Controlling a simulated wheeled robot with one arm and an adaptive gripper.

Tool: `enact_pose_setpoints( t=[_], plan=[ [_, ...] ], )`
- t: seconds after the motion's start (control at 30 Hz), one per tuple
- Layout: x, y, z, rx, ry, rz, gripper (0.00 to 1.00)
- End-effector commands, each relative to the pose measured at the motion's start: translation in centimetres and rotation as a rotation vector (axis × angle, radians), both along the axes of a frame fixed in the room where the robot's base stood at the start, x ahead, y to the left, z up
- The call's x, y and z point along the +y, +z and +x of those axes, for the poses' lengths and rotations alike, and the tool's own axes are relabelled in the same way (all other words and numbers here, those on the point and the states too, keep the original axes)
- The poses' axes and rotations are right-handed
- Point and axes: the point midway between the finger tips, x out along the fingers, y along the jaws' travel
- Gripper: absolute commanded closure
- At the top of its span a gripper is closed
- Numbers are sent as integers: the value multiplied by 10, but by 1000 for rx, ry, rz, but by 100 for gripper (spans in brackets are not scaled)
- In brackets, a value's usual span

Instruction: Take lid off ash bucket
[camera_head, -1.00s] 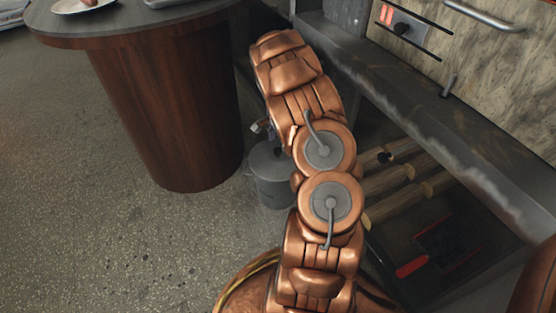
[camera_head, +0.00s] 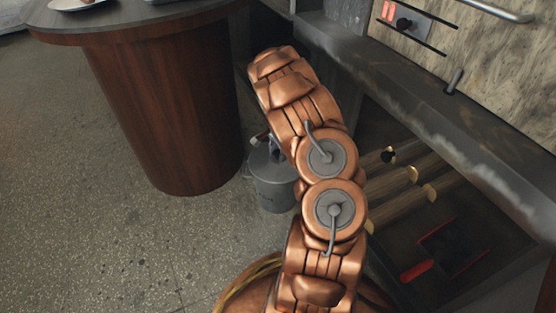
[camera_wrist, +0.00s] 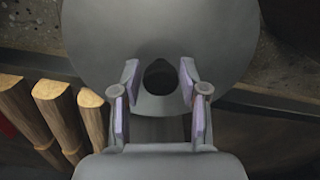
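The grey metal ash bucket (camera_head: 274,194) stands on the floor in the head view, between the round wooden pedestal and the grill, partly hidden behind my arm. Its grey lid (camera_head: 260,160) is on top. In the wrist view the round lid (camera_wrist: 105,45) fills the upper middle, with a dark knob (camera_wrist: 160,79) at its centre. My gripper (camera_wrist: 160,76) is open, with one finger on each side of the knob and a gap to it on both sides. In the head view only a small part of the gripper shows, just above the lid.
Cut logs (camera_head: 405,180) lie on the low shelf under the grill; their ends (camera_wrist: 52,105) show at the left of the wrist view. A red-handled tool (camera_head: 416,270) lies nearby. The wooden pedestal (camera_head: 170,110) stands left of the bucket. The floor (camera_head: 80,200) at left is clear.

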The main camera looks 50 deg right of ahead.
Motion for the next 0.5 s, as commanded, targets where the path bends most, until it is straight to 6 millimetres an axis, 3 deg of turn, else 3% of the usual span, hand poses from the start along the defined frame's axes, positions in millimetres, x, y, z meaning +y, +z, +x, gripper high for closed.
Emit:
enact_pose_setpoints(
  t=[0.03,0.37,0.5],
  plan=[
    [0,0,0,0,0,0,65],
    [0,0,0,1,0,0,99],
    [0,0,-1,1,0,0,100]
  ],
)
